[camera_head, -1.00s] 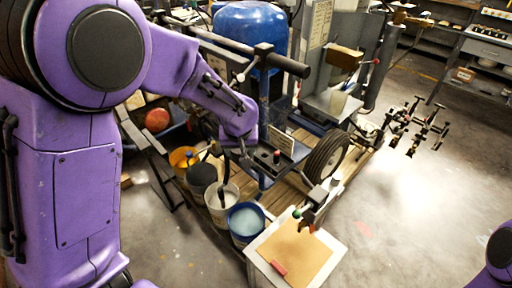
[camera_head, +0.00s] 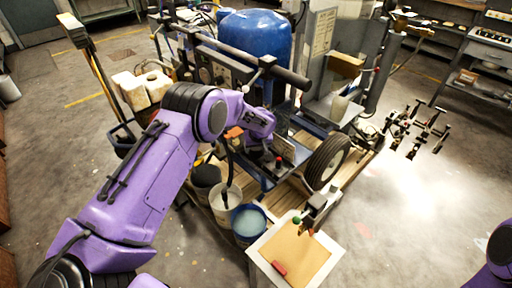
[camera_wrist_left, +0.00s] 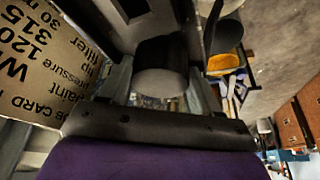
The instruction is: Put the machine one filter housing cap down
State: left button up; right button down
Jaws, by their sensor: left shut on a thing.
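My left gripper (camera_wrist_left: 160,88) is shut on a dark cylindrical cap (camera_wrist_left: 162,68) with a paler grey end. The cap sits between the two fingers in the left wrist view. In the head view my left wrist reaches over the middle of the striper machine (camera_head: 255,28), beside its blue tank. The fingers and the cap are mostly hidden there, and I cannot tell whether the cap touches anything below. A card with printed text about a filter (camera_wrist_left: 40,65) stands close to the left of the gripper. My right gripper is out of view.
A wheel (camera_head: 327,160) and a dark horizontal bar (camera_head: 292,76) flank the wrist. Buckets, one with pale blue liquid (camera_head: 247,222), stand in front of the machine. A tan board (camera_head: 296,254) lies at the front.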

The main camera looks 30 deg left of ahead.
pick_arm(q)
jog(key=shift+f, duration=0.55)
jog(key=shift+f, duration=0.15)
jog(key=o, duration=0.9)
jog(key=shift+c, duration=0.2)
jog(key=shift+d+r, duration=0.1)
jog(key=shift+r, duration=0.35)
jog(key=b+v, duration=0.2)
jog(key=v, duration=0.9)
jog(key=shift+s+r, duration=0.2)
jog(key=shift+d, duration=0.1)
